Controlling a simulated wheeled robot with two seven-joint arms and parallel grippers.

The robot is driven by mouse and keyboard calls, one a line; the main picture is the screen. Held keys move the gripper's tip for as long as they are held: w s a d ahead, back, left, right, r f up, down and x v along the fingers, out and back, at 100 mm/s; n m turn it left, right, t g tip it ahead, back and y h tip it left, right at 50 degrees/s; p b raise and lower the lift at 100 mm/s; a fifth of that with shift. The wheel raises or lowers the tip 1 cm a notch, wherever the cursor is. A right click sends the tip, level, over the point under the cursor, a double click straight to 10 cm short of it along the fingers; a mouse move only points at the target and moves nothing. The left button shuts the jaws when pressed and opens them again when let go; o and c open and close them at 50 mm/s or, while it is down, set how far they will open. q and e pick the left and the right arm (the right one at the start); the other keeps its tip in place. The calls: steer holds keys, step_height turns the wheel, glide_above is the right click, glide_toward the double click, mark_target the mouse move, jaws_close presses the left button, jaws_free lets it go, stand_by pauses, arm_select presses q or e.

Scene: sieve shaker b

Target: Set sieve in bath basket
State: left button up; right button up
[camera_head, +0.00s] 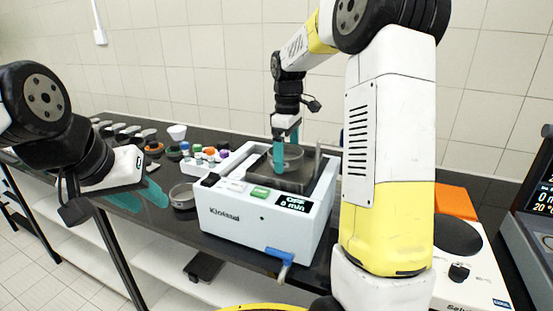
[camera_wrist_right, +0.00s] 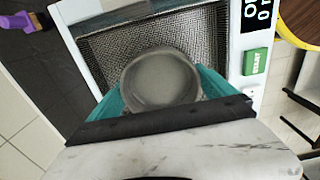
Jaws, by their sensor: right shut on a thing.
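The sieve (camera_wrist_right: 160,78), a round grey pan with a metal rim, is held between the teal fingers of my right gripper (camera_wrist_right: 163,92). In the head view the sieve (camera_head: 293,158) is partly hidden by the fingers of my right gripper (camera_head: 280,150). It is over the mesh basket (camera_wrist_right: 95,50) inside the white bath (camera_head: 255,222); whether it touches the basket floor I cannot tell. The bath display reads OFF, 0 min. My left gripper (camera_head: 140,194) is empty at the left, its teal fingers apart, away from the bath.
A second round pan (camera_head: 182,196) stands on the dark bench left of the bath. A rack of colored-cap vials (camera_head: 205,156) is behind it. A blue-handled tap (camera_head: 280,255) juts from the bath's front. A white plate device (camera_head: 460,250) stands at the right.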

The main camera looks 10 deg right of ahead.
steer(key=shift+f, duration=0.8)
steer(key=o, duration=1.1)
steer(key=shift+f, duration=0.15)
